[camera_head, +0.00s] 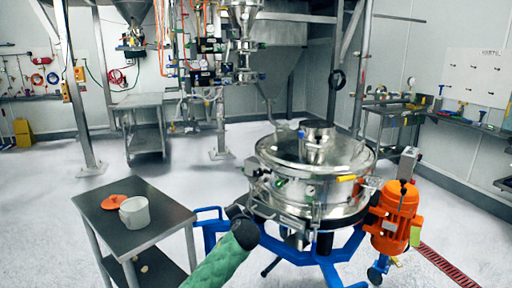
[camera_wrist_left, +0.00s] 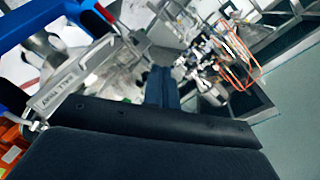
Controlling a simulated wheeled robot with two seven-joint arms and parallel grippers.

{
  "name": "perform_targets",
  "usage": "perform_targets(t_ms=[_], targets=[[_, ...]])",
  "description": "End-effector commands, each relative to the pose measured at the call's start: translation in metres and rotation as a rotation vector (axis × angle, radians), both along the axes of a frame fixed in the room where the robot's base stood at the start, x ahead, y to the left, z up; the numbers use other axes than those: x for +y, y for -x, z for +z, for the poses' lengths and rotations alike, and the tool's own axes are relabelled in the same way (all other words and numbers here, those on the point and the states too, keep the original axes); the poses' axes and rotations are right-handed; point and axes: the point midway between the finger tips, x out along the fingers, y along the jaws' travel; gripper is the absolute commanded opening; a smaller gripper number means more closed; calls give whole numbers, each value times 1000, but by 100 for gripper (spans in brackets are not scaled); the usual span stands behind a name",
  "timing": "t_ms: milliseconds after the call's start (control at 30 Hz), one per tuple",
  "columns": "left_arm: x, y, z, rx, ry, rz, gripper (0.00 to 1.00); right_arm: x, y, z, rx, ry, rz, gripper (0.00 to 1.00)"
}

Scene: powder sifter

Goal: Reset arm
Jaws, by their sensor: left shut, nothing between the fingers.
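My left arm, in a green sleeve, reaches up from the bottom middle of the head view. Its black wrist end is in front of the lower left side of the round steel sifter (camera_head: 310,165); I cannot tell whether they touch. In the left wrist view my left gripper (camera_wrist_left: 161,88) shows as narrow dark fingers beyond the black wrist body. It is shut and empty. The fingertips cannot be made out in the head view. My right gripper is not in view.
The sifter stands on a blue wheeled frame (camera_head: 335,274) with an orange motor (camera_head: 394,215) at its right. A dark side table (camera_head: 158,213) at left holds a white pot (camera_head: 134,212) and an orange lid (camera_head: 115,201). Open floor lies behind the table.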

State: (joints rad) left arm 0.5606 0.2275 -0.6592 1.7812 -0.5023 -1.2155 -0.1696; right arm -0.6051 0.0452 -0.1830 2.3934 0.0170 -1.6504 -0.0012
Motion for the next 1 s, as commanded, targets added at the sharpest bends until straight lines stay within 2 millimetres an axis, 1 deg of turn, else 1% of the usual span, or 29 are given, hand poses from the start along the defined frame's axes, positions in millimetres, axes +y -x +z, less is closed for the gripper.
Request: perform_targets(t_ms=[33, 100, 167, 200, 400, 700, 1000], targets=[[4, 22, -9, 53, 99, 25, 0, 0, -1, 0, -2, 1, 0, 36], [9, 50, -21, 129, 219, 56, 0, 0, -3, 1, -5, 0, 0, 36], [12, 74, -33, 191, 306, 80, 0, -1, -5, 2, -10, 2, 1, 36], [15, 90, -40, 230, 358, 94, 0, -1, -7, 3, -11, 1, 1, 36], [26, 164, -75, 405, 546, 140, 0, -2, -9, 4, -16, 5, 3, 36], [42, 264, -121, 594, 709, 170, 0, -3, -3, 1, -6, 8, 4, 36], [63, 351, -163, 701, 816, 218, 0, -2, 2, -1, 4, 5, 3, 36]])
